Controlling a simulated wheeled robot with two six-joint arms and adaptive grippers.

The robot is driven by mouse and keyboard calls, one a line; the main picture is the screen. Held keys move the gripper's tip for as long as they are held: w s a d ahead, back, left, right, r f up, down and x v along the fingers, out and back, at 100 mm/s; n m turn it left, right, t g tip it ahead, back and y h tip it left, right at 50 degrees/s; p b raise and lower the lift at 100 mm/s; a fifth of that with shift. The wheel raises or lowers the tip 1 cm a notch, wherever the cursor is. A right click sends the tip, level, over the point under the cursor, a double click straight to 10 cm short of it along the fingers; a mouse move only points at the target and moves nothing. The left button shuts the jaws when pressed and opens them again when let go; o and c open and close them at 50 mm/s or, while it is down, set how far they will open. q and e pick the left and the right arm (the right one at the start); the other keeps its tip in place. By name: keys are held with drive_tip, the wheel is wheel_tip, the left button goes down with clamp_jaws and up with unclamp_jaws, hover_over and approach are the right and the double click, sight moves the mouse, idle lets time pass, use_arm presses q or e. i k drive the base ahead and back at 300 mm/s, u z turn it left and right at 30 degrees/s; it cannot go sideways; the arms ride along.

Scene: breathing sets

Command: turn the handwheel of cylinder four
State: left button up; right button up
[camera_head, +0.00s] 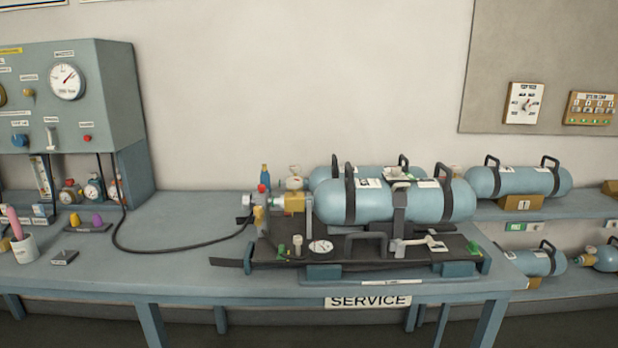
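Two blue-grey cylinders lie side by side on a dark cradle on the service bench. The front cylinder (335,203) has black strap handles and a white label. The rear cylinder (325,174) is partly hidden behind it. A brass valve (294,201) sits at the front cylinder's left end, with a grey round part (248,200) to its left that may be a handwheel. More cylinders lie on the right shelves: an upper one (530,181), a lower one (540,262) and another at the right edge (606,258). I cannot read which is number four. Neither gripper is in view.
A test panel (105,88) with gauges stands at the left, and a black hose (170,250) runs from it to the valve. A cup (24,250) and small parts lie at the bench's left. The bench front between cup and cradle is mostly clear.

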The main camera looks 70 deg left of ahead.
sight(295, 183)
drive_tip(key=u, duration=0.6)
drive_tip(key=i, duration=0.7)
drive_tip(key=u, duration=0.75)
